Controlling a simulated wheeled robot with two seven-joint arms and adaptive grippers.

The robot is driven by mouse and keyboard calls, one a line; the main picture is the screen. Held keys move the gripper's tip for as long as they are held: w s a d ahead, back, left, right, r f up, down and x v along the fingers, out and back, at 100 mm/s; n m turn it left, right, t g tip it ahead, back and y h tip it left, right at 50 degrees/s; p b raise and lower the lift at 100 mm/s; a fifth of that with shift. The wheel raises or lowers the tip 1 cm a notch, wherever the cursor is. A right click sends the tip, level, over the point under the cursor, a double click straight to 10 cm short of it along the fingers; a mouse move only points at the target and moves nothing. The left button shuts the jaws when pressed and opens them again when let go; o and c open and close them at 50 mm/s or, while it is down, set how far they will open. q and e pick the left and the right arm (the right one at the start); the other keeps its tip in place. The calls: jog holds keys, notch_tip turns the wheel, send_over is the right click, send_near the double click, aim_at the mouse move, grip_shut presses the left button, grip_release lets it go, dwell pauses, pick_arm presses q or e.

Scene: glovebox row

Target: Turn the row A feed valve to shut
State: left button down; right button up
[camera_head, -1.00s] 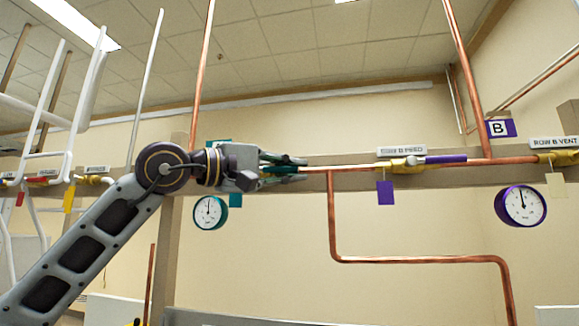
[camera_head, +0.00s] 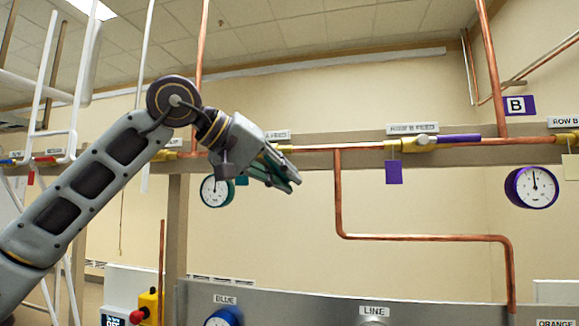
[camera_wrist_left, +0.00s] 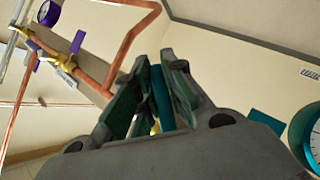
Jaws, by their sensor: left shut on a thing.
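The row A feed valve sits on the copper pipe under a label ending in "FEED" (camera_head: 277,135). Its body is mostly hidden behind my left gripper (camera_head: 284,176). In the wrist view, the teal valve handle (camera_wrist_left: 159,96) lies between the two fingers of my left gripper (camera_wrist_left: 153,92), which are closed on it. In the head view the fingers slant down and to the right, below the pipe line, and largely cover the handle. My right gripper is not in view.
The row B feed valve with its purple handle (camera_head: 458,138) is to the right on the same pipe. A teal-rimmed gauge (camera_head: 215,191) hangs just left of my gripper, a purple-rimmed gauge (camera_head: 531,187) far right. A console (camera_head: 300,300) and a red button (camera_head: 137,316) are below.

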pick_arm(q)
jog(key=shift+w+a+f+m+y, duration=0.15)
jog(key=shift+a+f+m+y, duration=0.2)
jog(key=shift+a+m+y, duration=0.6)
jog(key=shift+w+a+f+m+y, duration=0.15)
jog(key=shift+a+f+m+y, duration=0.15)
jog(key=shift+a+y, duration=0.7)
jog(key=shift+w+a+f+m+y, duration=0.15)
jog(key=shift+a+f+m+y, duration=0.35)
jog(key=shift+y, duration=0.85)
jog(key=shift+r, duration=0.15)
jog(key=c, duration=1.5)
grip_release()
jog(key=shift+a, duration=0.1)
jog(key=shift+v, duration=6)
jog(key=shift+s, duration=0.1)
